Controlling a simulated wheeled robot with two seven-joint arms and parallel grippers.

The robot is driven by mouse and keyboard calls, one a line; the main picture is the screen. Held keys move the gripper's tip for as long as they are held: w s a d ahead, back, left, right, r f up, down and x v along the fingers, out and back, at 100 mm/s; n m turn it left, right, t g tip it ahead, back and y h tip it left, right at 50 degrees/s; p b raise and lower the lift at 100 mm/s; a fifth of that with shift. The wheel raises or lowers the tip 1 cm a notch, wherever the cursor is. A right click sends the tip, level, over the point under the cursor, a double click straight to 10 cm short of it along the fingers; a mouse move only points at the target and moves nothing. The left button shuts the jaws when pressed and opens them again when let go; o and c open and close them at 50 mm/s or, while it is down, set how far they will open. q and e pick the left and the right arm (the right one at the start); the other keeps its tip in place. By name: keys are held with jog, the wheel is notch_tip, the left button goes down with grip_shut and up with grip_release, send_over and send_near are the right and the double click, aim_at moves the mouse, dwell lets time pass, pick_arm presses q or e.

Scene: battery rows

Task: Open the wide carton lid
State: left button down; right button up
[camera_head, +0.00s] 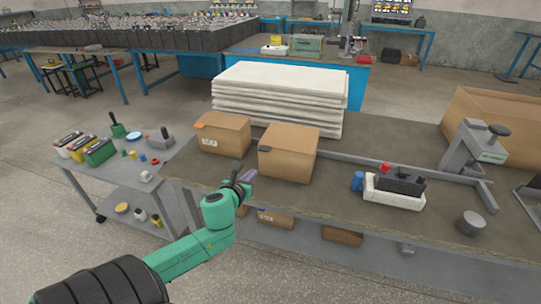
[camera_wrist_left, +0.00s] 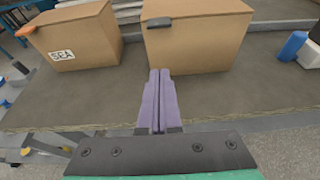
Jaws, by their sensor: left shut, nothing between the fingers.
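Two closed brown cartons stand side by side on the workbench. The wider one (camera_head: 289,153) is on the right and also shows in the left wrist view (camera_wrist_left: 200,45); a small dark tab (camera_wrist_left: 160,22) sits at its front top edge. The other carton (camera_head: 224,133) has an orange tab at its top left corner and a white "SEA" label (camera_wrist_left: 62,55). My left gripper (camera_head: 248,176) is in front of the wider carton, near the bench's front edge. Its purple fingers (camera_wrist_left: 160,98) are together and empty, pointing at the carton's lower left front. My right gripper is in neither view.
A white stack of slabs (camera_head: 278,98) stands behind the cartons. To the right are a blue bottle (camera_head: 357,181), a white tray (camera_head: 393,192) and a grey stand (camera_head: 470,150). A cart (camera_head: 117,175) with batteries stands at left. Bench space before the cartons is clear.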

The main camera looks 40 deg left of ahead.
pick_arm(q)
jog(key=x, duration=0.8)
jog(key=shift+w+a+f+b, duration=0.1)
jog(key=shift+w+f+b, duration=0.15)
jog(key=shift+b, duration=0.1)
jog(key=shift+w+a+r, duration=0.2)
jog(key=shift+w+r, duration=0.05)
jog(key=shift+w, duration=0.35)
jog(key=r+p, duration=0.2)
jog(key=r, duration=0.1)
jog(key=shift+s+d+r, duration=0.1)
jog(key=shift+s+r, duration=0.05)
jog(key=shift+s, duration=0.05)
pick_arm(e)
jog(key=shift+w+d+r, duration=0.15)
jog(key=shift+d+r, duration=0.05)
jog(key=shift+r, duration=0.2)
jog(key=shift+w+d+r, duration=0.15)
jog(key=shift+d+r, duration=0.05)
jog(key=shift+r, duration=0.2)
pick_arm(q)
jog(key=shift+w, duration=0.1)
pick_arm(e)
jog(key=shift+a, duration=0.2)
